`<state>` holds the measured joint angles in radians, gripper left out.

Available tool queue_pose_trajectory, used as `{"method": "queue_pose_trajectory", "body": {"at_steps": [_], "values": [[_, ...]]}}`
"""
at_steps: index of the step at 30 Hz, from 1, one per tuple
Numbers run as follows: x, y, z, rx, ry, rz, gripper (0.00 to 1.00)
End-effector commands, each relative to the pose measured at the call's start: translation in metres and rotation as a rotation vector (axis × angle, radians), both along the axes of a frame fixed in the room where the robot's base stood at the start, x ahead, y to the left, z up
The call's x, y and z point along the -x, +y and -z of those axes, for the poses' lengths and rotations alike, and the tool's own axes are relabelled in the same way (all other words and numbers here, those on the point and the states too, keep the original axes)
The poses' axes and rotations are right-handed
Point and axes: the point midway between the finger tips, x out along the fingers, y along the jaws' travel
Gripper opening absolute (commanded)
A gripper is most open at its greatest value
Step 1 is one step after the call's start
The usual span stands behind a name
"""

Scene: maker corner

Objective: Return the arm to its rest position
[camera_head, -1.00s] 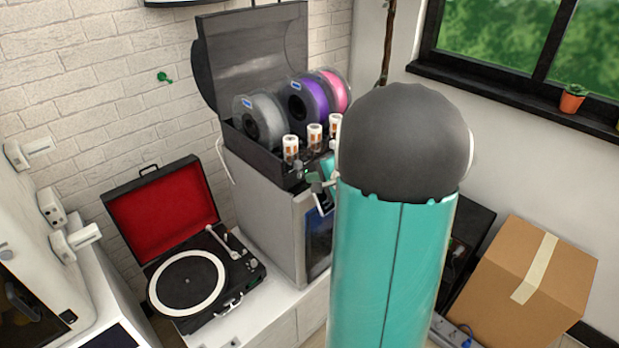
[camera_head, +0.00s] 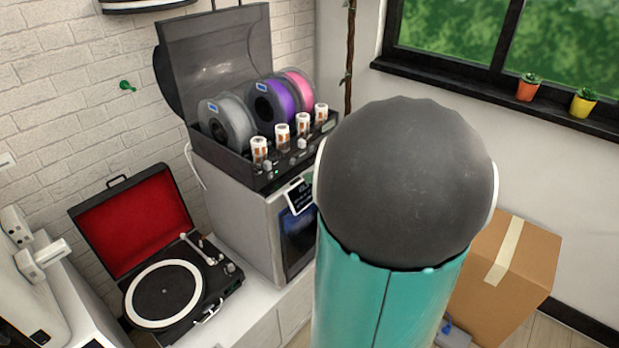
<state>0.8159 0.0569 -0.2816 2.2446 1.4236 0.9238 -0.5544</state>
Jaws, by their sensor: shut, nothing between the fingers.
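My arm fills the centre right of the view, with a dark rounded joint on top of a teal link. My gripper is not in view. It is out of frame or hidden behind my own arm, so its place and pose cannot be told.
Behind my arm stands a grey printer (camera_head: 242,222) with an open-lidded spool box (camera_head: 220,160) on top. A record player (camera_head: 170,290) sits open on the white cabinet (camera_head: 262,312) at left. A cardboard box (camera_head: 520,265) stands at right, below the window sill (camera_head: 460,85).

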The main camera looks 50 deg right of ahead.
Motion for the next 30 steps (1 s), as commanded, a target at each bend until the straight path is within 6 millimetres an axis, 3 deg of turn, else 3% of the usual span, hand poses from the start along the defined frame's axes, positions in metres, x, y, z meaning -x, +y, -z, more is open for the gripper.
{"method": "queue_pose_trajectory", "body": {"at_steps": [23,26,29,30], "values": [[-0.001,0.006,-0.002,0.005,0.004,-0.017,0.0],[-0.009,0.032,-0.008,0.023,0.022,-0.091,0.0],[-0.019,0.085,-0.017,0.069,0.069,-0.24,0.0],[-0.021,0.111,-0.021,0.097,0.094,-0.316,0.0]]}}
